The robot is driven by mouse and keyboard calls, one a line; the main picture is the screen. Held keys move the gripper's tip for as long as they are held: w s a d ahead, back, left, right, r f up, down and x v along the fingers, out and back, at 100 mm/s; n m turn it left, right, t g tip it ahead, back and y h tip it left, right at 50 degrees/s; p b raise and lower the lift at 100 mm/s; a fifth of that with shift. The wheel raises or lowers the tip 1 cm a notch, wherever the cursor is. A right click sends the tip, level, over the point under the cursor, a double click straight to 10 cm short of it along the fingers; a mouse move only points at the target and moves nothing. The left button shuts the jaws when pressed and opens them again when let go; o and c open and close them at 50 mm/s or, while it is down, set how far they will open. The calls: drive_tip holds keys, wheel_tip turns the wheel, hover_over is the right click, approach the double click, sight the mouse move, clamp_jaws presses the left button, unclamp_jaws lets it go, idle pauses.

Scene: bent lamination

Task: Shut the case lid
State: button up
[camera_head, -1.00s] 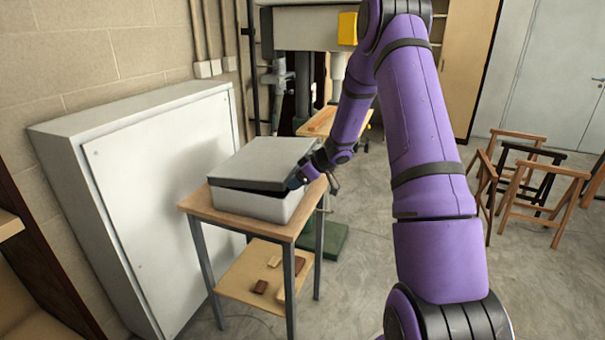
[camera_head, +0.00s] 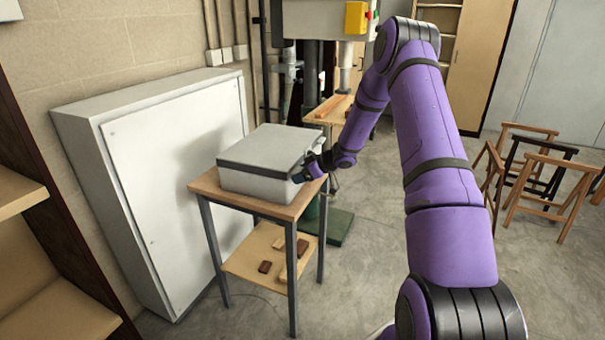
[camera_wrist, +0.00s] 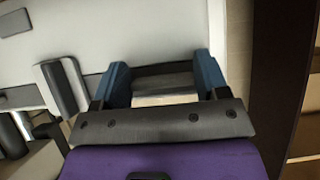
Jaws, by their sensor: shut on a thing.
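The light grey case (camera_head: 255,186) stands on a small wooden-topped table. Its grey lid (camera_head: 268,147) lies flat and level over the case body, and I see no open gap along its dark front rim. My gripper (camera_head: 313,169) is at the right side of the case, by the lid's edge. In the wrist view my gripper (camera_wrist: 164,85) has its two blue fingers on either side of a dark grey piece at the lid's edge. It is shut on that part; its exact shape is partly hidden by the fingers.
The small table (camera_head: 205,184) has a lower shelf (camera_head: 243,262) with several small blocks on it. A large white cabinet (camera_head: 175,165) stands left against the wall. A green-based machine stands behind, and wooden trestles (camera_head: 545,185) stand at the right. The floor between is clear.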

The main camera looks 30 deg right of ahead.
drive_tip(key=o, duration=1.2)
drive_tip(key=shift+s+f, duration=0.15)
drive_tip(key=shift+f, duration=0.35)
drive_tip(key=shift+o, duration=0.4)
drive_tip(key=shift+r, duration=0.25)
drive_tip(key=v, duration=1)
drive_tip(key=shift+s+d, duration=0.2)
drive_tip(key=shift+d, duration=0.05)
drive_tip(key=shift+r, duration=0.15)
